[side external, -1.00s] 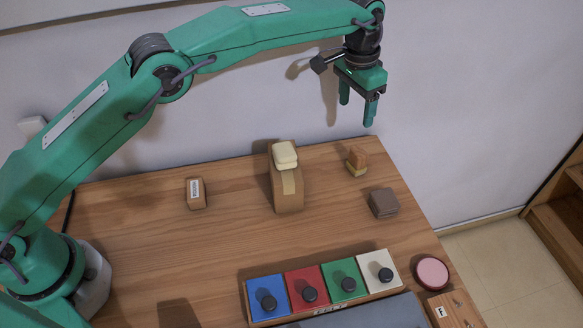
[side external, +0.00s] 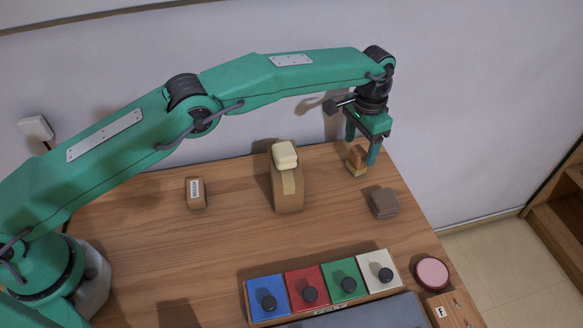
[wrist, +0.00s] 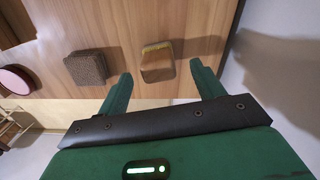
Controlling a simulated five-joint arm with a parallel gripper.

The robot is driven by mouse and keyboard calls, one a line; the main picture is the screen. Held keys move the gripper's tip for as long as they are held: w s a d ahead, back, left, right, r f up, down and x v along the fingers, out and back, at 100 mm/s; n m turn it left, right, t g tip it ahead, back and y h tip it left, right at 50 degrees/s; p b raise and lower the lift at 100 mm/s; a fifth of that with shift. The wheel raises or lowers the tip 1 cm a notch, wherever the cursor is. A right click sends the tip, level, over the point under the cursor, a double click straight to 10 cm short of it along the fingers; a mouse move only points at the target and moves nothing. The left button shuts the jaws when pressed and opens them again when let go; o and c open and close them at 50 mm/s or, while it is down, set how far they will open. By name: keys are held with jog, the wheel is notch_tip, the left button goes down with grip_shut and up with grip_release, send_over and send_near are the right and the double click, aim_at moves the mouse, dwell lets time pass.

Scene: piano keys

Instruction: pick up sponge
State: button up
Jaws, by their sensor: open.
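A small block (side external: 355,165), orange-brown on top and yellow below, stands near the back right table edge and may be the sponge. In the wrist view the block (wrist: 157,63) shows a brown top with a yellow edge, between and just beyond my fingertips. My gripper (side external: 361,149) is open and empty, pointing down close above it. Part of the block is hidden behind a finger in the side view. A grey-brown rough block (side external: 384,203) sits nearer the camera; I cannot rule out that it is the sponge.
A cardboard-coloured block (side external: 288,195) with a cream piece (side external: 285,154) on top stands left of my gripper. A small labelled block (side external: 196,193) is farther left. Coloured panels with knobs (side external: 310,292) and a pink disc (side external: 432,273) lie in front. A wall rises behind the table.

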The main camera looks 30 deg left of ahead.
aim_at(357, 160)
jog(key=shift+s+f, duration=0.1)
jog(key=shift+f, duration=2.55)
jog(key=c, duration=1.1)
